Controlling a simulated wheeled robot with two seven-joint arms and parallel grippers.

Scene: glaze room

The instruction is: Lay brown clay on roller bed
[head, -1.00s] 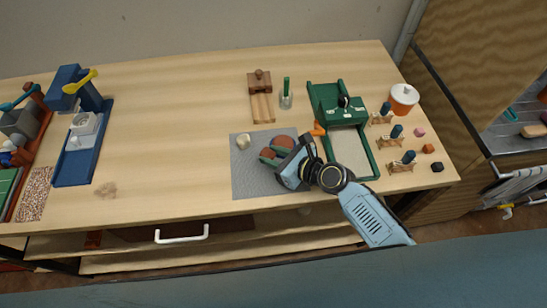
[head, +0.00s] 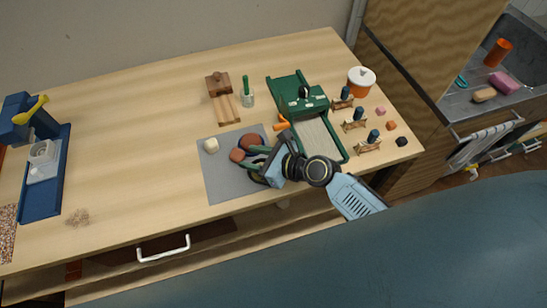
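A grey mat (head: 215,180) lies near the front of the table. On it are a reddish-brown lump (head: 251,140), a smaller reddish lump (head: 237,155) and a cream lump (head: 211,145). Darker shapes beside my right gripper are partly hidden by it, so I cannot tell if one is the brown clay. My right gripper (head: 260,163) is low over the right part of the mat, close beside the lumps. Its fingertips are too small and covered to show open or shut. The green roller machine (head: 290,90) with its pale bed (head: 318,138) stands right of the mat. My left gripper is out of view.
Small wooden stands (head: 354,125) and coloured cubes line the right. A blue press (head: 42,170) stands left; the table between is mostly clear.

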